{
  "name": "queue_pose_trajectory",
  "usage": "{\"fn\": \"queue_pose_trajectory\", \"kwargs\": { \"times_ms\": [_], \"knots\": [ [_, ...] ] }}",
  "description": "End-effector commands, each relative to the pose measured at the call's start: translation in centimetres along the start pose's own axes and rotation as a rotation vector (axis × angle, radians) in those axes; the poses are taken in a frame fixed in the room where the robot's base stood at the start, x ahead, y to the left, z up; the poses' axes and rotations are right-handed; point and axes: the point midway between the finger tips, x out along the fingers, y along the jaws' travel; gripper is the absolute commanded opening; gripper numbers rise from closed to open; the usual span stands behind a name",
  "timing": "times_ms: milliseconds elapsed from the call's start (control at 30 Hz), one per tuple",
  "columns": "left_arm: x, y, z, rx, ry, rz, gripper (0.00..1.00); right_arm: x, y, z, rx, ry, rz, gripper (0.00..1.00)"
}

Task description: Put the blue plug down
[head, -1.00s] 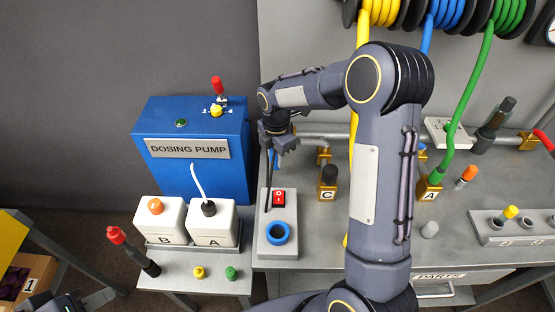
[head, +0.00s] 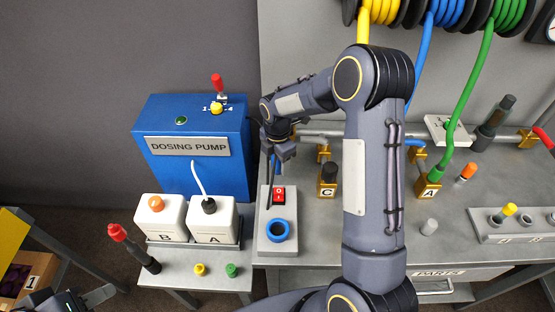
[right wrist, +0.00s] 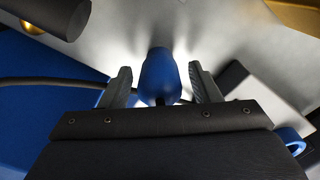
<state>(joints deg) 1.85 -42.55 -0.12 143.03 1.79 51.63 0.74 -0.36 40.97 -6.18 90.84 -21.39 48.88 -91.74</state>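The blue plug (right wrist: 160,76) is between the two fingers of my right gripper (right wrist: 161,88) in the right wrist view, with a visible gap on each side. My right gripper is open around it. In the head view, my right gripper (head: 283,152) is over the back left of the grey bench, behind the grey switch box. A small blue part shows just below it there, mostly hidden by the gripper. I cannot tell what the plug's lower end rests on. My left gripper (head: 58,303) is only partly in view at the bottom left corner.
The grey box (head: 265,247) with a red switch (head: 279,195) and a blue ring (head: 278,231) stands close in front. The blue dosing pump (head: 195,165) is to the left. A brass block marked C (head: 327,188) is to the right, with a metal pipe behind.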

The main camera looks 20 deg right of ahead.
Motion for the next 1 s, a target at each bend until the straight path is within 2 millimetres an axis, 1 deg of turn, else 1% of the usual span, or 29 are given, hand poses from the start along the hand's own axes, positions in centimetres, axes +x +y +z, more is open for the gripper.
{"fn": "queue_pose_trajectory", "kwargs": {
  "times_ms": [167, 233, 267, 367, 700, 800, 933, 1000],
  "knots": [
    [-0.1, 0.1, -0.1, 0.000, 0.000, 0.000, 0.36, -0.1, 0.0, 0.0, 0.000, 0.000, 0.000, 0.56],
    [-0.5, 0.2, -0.2, 0.000, 0.000, 0.000, 0.36, -0.7, 0.0, 0.0, 0.000, 0.000, 0.001, 0.56],
    [-0.2, 0.1, -0.1, 0.000, 0.000, 0.000, 0.36, -0.7, 0.1, 0.0, 0.000, 0.000, 0.002, 0.56],
    [0.1, 0.0, 0.0, 0.000, 0.000, 0.000, 0.36, -2.1, 0.1, 0.0, 0.000, 0.000, 0.005, 0.56],
    [0.7, -0.3, 0.4, 0.000, 0.000, 0.000, 0.36, -9.3, 0.1, 0.0, 0.000, 0.000, 0.006, 0.56],
    [0.8, -0.4, 0.4, 0.000, 0.000, 0.000, 0.36, -10.8, 0.1, 0.0, 0.000, 0.000, 0.004, 0.56],
    [0.8, -0.4, 0.4, 0.000, 0.000, 0.000, 0.36, -12.0, 0.0, 0.0, 0.002, 0.001, 0.003, 0.56],
    [0.8, -0.4, 0.4, 0.000, 0.000, 0.000, 0.36, -12.7, -0.4, 0.0, 0.025, 0.005, 0.008, 0.56]
  ]
}}
